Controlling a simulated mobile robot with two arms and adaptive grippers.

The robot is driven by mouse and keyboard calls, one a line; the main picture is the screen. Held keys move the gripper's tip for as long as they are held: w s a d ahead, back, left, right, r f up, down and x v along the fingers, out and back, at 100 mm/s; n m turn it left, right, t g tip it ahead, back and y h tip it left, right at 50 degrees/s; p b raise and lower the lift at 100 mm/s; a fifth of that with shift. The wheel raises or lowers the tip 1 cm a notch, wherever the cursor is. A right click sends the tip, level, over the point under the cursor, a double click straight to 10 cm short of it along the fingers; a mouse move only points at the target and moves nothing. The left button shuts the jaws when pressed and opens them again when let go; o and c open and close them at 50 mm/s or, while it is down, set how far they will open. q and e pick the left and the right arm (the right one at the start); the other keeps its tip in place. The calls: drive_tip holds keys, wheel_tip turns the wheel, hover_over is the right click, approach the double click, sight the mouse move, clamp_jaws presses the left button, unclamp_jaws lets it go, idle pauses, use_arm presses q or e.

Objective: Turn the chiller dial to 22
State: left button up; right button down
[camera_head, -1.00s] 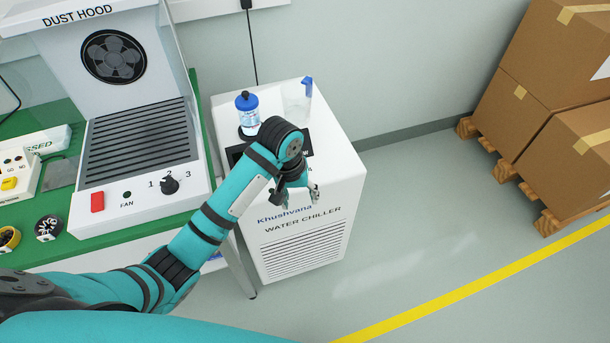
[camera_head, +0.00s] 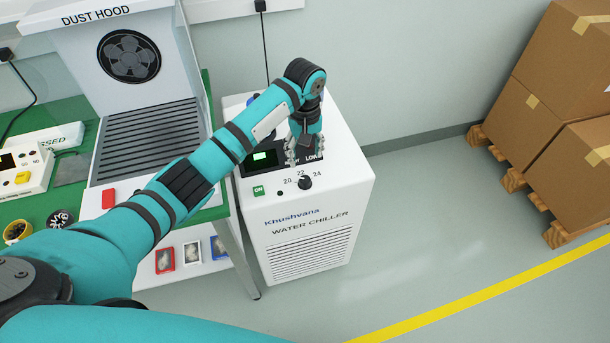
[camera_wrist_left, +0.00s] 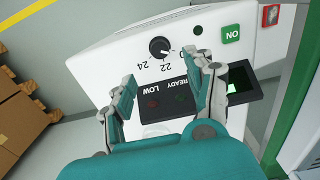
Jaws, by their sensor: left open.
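The water chiller (camera_head: 330,215) is a white cabinet with a sloping front panel. Its black chiller dial (camera_head: 305,183) sits below the printed 20, 22 and 24; it also shows in the left wrist view (camera_wrist_left: 159,46). The dial's exact setting is too small to read surely. My left gripper (camera_head: 303,158) is above the panel, just behind the dial, pointing down and apart from it. In the left wrist view the gripper (camera_wrist_left: 163,78) is open and empty, with the dial beyond the gap between its fingers. My right gripper is not seen.
A lit green display (camera_head: 262,157) and a green ON button (camera_head: 258,190) are left of the dial. The dust hood (camera_head: 150,125) stands left on a green bench. Boxes on pallets (camera_head: 540,120) stand right. Floor in front is clear.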

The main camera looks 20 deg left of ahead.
sight(305, 179)
use_arm(q)
wheel_tip(305, 179, down, 10)
drive_tip(key=shift+f, duration=0.2)
clamp_jaws()
idle(0.4)
